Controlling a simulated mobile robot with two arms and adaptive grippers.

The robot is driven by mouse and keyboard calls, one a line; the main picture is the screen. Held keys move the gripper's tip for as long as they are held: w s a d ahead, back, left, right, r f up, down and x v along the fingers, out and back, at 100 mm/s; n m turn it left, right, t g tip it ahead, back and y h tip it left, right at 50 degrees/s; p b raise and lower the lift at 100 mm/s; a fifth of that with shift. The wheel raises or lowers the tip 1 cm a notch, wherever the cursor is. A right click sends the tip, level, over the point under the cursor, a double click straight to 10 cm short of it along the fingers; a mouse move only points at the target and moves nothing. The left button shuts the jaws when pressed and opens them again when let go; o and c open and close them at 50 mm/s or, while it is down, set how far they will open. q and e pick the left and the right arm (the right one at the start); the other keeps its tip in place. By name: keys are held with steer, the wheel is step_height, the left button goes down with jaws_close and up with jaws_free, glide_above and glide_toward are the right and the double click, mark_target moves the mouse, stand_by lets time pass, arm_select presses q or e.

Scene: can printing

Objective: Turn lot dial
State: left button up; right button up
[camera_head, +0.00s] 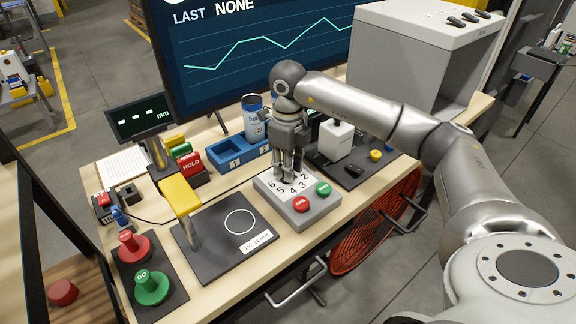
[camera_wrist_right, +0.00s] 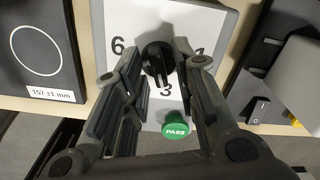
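The lot dial (camera_wrist_right: 158,60) is a black knob on a white number plate, on top of a light grey box (camera_head: 318,208) with a red button (camera_head: 301,204) and a green button (camera_head: 323,188). My right gripper (camera_head: 288,176) points down over the plate and hides the dial in the head view. In the right wrist view the fingers (camera_wrist_right: 153,74) are apart, with the dial showing between their tips. I cannot tell whether they touch it. The green PASS button (camera_wrist_right: 176,129) shows there too. My left gripper is not in view.
A dark gauge plate with a yellow-topped post (camera_head: 180,196) lies left of the dial box. A blue tray (camera_head: 228,152) and a can (camera_head: 253,118) stand behind. A black panel with a white block (camera_head: 336,140) is to the right. A large screen (camera_head: 250,50) stands at the back.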

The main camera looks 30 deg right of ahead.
stand_by(0.3)
step_height(320, 180, up, 12)
stand_by(0.4)
steer(key=shift+f, duration=0.1)
stand_by(0.3)
